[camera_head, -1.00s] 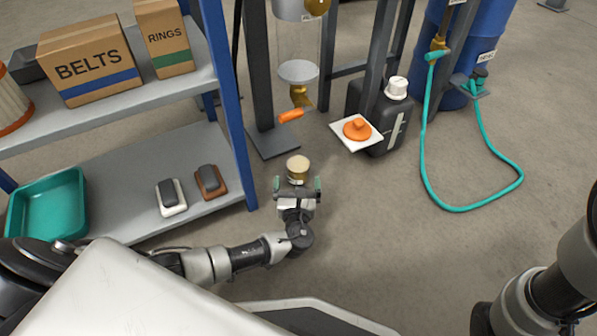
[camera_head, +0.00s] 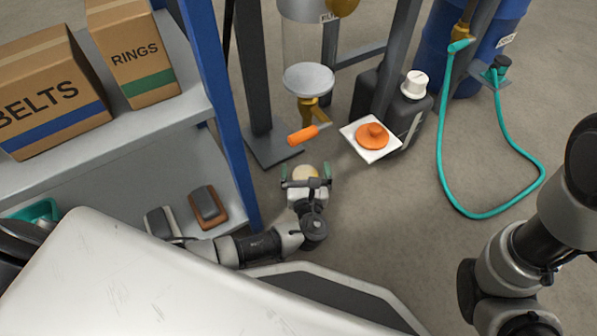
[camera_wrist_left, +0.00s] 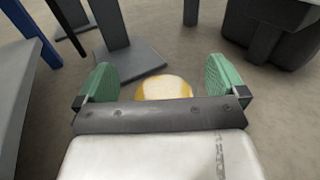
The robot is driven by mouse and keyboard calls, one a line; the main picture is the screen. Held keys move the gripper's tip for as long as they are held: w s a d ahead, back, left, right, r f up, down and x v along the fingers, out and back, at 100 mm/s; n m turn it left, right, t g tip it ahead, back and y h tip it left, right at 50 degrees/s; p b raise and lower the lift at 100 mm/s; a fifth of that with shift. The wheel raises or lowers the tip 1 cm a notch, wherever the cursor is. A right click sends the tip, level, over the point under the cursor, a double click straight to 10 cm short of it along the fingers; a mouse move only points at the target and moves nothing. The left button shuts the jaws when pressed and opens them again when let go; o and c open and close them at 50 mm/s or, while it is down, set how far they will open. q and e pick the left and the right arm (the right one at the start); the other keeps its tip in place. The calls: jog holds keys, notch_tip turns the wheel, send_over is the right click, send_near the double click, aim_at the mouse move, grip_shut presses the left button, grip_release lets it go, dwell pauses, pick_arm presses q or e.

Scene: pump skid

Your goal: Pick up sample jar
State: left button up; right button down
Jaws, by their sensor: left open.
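The sample jar (camera_head: 305,174), amber-sided with a pale round top, is partly hidden behind my left gripper in the head view. My left gripper (camera_head: 307,178) is open, with one green-padded finger on either side of the jar. In the left wrist view, the jar's pale top and yellow rim (camera_wrist_left: 163,88) show between the two open fingers (camera_wrist_left: 162,82), with gaps on both sides. The jar's lower part is hidden by the gripper body. My right arm shows at the lower right, but its gripper is out of view.
A valve with an orange handle (camera_head: 303,134) hangs beyond the jar. An orange lid-like piece (camera_head: 372,136) lies on a white pad (camera_head: 352,129) near a black canister (camera_head: 413,110). A blue-post shelf (camera_head: 219,118) stands close on the left. Open floor lies right, with a teal hose (camera_head: 444,160).

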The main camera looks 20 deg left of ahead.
pick_arm(q)
jog(key=shift+w, duration=0.1)
jog(key=shift+c, duration=0.3)
jog(key=c, duration=1.2)
jog(key=shift+r, duration=0.1)
jog(key=shift+c, duration=1)
jog(key=shift+r, duration=0.1)
